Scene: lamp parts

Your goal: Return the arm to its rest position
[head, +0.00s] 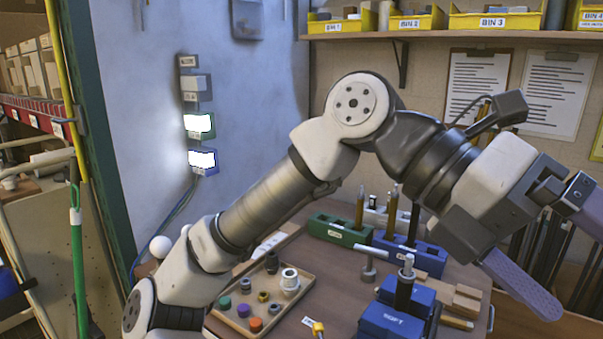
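My arm stretches from the lower left up to a raised elbow and down to the right, above the workbench. My gripper (575,270) is at the far right, with its purple-grey fingers pointing down and right. The fingers are spread well apart and nothing shows between them. One finger runs out at the right picture edge, so its tip is hidden. The gripper is to the right of the blue block labelled SOFT (392,322) and appears clear of it.
A wooden tray (222,318) with small coloured caps and a metal spool lies on the bench. A shelf (440,35) with yellow bins spans the back. Two lit panels (200,125) hang on the left wall.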

